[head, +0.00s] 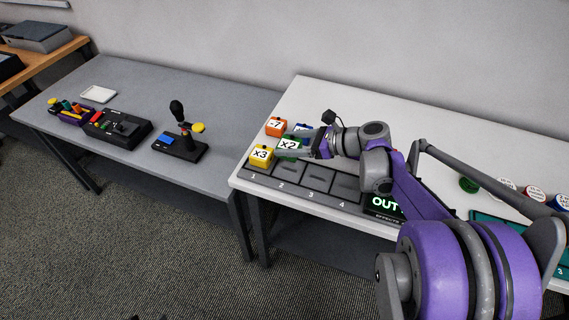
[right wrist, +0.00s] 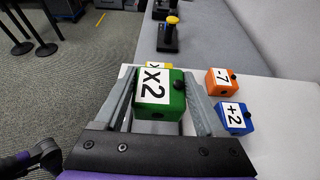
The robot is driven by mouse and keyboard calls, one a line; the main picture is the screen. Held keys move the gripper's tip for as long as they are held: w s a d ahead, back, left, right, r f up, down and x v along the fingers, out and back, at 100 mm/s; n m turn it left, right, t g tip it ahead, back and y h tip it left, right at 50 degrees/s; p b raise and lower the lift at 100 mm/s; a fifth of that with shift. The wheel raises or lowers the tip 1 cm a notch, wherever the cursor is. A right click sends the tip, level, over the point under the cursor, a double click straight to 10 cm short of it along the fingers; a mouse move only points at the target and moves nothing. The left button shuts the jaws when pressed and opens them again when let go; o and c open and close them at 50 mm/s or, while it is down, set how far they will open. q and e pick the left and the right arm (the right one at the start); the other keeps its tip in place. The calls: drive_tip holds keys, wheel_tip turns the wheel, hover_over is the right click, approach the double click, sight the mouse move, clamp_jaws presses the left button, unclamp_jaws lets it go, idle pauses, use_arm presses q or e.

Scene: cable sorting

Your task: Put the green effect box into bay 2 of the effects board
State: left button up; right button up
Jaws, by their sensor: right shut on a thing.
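The green effect box (head: 289,148), labelled x2, is held between the fingers of my right gripper (head: 300,150). In the right wrist view the green box (right wrist: 158,97) sits between both fingers with its label facing up. The effects board (head: 325,196) lies along the table's front edge, with bays numbered 1 to 4. The green box is near the back of bay 2 (head: 290,174); whether it touches the board I cannot tell. A yellow box (head: 261,156), labelled x3, sits at bay 1.
An orange box (head: 277,126), labelled -7, and a blue box (right wrist: 234,118), labelled +2, stand behind the green box. Bays 3 and 4 look empty. A display reading OUT (head: 383,202) is right of bay 4. A grey table (head: 215,123) with a joystick stands left.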

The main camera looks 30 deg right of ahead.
sight(289, 169)
wheel_tip(289, 169, down, 3)
drive_tip(key=shift+d+r, duration=0.15)
drive_tip(key=shift+f+b, duration=0.4)
drive_tip(key=shift+f, duration=1.65)
drive_tip(key=shift+f, duration=0.2)
drive_tip(key=o, duration=1.5)
drive_tip(key=shift+r, duration=0.1)
